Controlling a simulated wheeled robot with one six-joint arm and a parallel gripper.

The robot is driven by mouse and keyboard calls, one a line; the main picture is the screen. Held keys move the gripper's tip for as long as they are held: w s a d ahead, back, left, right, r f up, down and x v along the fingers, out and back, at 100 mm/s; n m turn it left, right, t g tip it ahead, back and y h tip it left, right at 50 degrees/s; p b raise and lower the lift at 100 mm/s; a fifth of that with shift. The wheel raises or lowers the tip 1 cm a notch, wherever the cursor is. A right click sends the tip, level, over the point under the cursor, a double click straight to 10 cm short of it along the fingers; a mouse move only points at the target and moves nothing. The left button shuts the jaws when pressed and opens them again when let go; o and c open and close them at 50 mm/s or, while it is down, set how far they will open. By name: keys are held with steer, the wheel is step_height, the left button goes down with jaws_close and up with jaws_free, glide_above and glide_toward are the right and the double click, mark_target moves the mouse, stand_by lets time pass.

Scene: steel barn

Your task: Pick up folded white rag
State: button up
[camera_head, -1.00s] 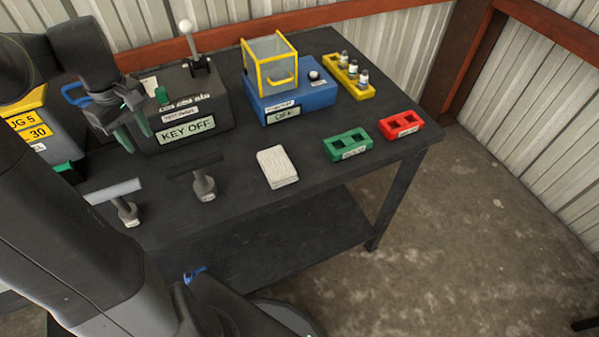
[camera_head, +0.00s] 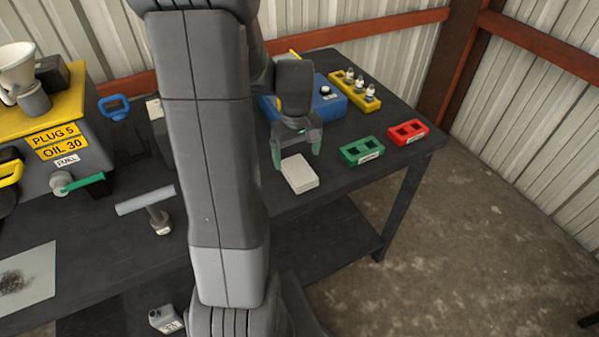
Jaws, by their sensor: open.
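The folded white rag (camera_head: 301,175) lies flat on the dark workbench (camera_head: 340,205), near its front edge. My gripper (camera_head: 296,161) is open and points down at the rag's far side, with one green-tipped finger at the left and one at the right. The fingers appear above or just behind the rag's far edge. I cannot tell whether they touch it.
A green two-hole block (camera_head: 362,151) and a red one (camera_head: 408,132) sit right of the rag. Behind stand a blue box (camera_head: 328,104) and a yellow rack (camera_head: 354,88) with small bottles. My arm hides the bench middle.

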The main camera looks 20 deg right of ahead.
mark_target(298, 169)
steer(key=shift+s+f+p, duration=0.2)
steer(key=shift+f+p, duration=0.2)
steer(key=shift+f, duration=2.35)
steer(key=c, duration=1.1)
steer(key=shift+o, duration=0.2)
steer(key=shift+r, duration=0.15)
step_height(298, 169, up, 10)
steer(key=shift+b, duration=0.3)
steer(key=o, duration=0.4)
steer(key=c, duration=0.3)
